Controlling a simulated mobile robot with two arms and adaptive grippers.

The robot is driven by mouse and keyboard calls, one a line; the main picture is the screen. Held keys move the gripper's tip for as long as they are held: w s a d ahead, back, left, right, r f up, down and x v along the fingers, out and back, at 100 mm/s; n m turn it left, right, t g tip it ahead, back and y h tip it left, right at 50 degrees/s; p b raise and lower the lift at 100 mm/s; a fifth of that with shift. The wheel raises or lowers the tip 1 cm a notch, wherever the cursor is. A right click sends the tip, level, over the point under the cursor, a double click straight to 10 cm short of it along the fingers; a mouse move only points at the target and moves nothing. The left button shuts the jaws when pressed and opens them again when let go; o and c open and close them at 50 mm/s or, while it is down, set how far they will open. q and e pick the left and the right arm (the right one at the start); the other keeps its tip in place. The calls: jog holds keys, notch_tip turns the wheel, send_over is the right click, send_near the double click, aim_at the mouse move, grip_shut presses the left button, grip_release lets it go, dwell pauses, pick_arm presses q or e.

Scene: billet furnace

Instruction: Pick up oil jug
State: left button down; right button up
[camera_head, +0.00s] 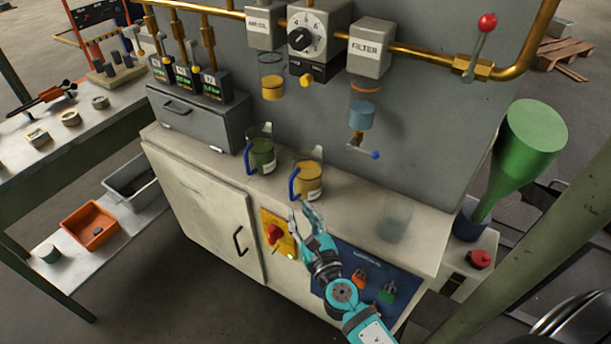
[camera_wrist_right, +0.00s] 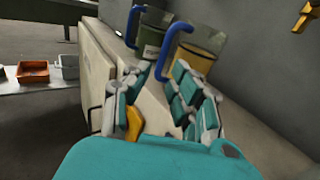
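Two clear jugs with blue handles stand side by side on the cabinet top. One holds yellow liquid, the yellow jug (camera_head: 310,180); the other holds dark green liquid, the green jug (camera_head: 263,158). I cannot tell by label which is the oil jug. My right gripper (camera_head: 302,208) is just in front of the yellow jug, close to its handle. In the right wrist view its fingers (camera_wrist_right: 158,80) are apart and empty, with the yellow jug (camera_wrist_right: 192,62) and its handle just beyond them. The green jug (camera_wrist_right: 150,42) is behind to the left. My left gripper is not in view.
A clear, empty-looking vessel (camera_head: 396,220) stands right on the cabinet top (camera_head: 350,212). A filter unit (camera_head: 370,47) and dispensers hang above from brass pipes. A grey drawer box (camera_head: 200,118) is left of the jugs. A green funnel (camera_head: 530,145) stands at the right.

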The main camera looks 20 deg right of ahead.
aim_at(292, 193)
jog(key=w, duration=0.2)
jog(key=shift+w, duration=0.35)
jog(key=w, duration=0.5)
jog(key=shift+w+d, duration=0.1)
jog(key=shift+r, duration=0.1)
grip_shut()
